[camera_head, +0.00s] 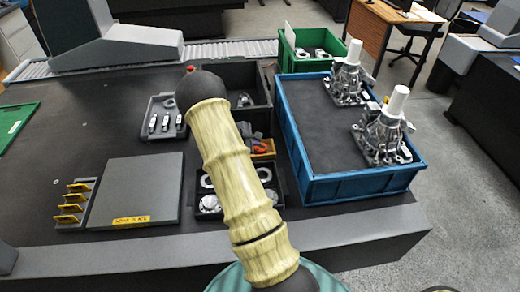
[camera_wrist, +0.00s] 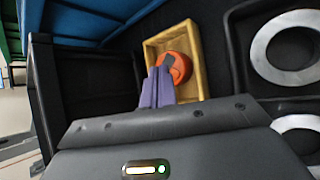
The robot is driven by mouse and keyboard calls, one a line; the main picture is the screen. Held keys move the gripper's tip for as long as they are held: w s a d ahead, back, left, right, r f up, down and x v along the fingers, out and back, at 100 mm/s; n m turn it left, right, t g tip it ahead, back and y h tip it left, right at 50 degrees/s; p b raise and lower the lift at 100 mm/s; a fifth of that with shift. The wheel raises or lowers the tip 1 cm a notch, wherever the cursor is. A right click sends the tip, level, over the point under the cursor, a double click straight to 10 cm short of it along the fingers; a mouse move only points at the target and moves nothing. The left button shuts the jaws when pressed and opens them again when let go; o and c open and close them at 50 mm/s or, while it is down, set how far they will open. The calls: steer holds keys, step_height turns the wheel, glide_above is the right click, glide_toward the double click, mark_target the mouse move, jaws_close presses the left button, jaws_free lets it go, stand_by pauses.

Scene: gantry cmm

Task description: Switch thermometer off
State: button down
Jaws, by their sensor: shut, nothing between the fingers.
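An orange device with a dark grey part (camera_wrist: 178,68), which looks like the thermometer, lies in a small wooden tray (camera_wrist: 193,36) in the wrist view. The tray also shows in the head view (camera_head: 266,155), beside my arm, with the orange device (camera_head: 262,145) in it. My gripper (camera_wrist: 160,70) is shut and empty; its purple fingers point into the tray, with their tips close to the left side of the device. I cannot tell whether they touch it. No switch or display can be made out, and the fingers hide part of the device.
Dark bins with metal rings (camera_wrist: 290,52) stand right beside the tray in the wrist view. A blue crate (camera_head: 335,187) with castings stands to the right in the head view. A grey plate (camera_head: 137,190) and small racks lie to the left. My arm covers the middle.

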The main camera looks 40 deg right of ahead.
steer(key=shift+r, duration=0.1)
step_height(320, 180, up, 6)
steer(key=p, duration=0.4)
stand_by(0.4)
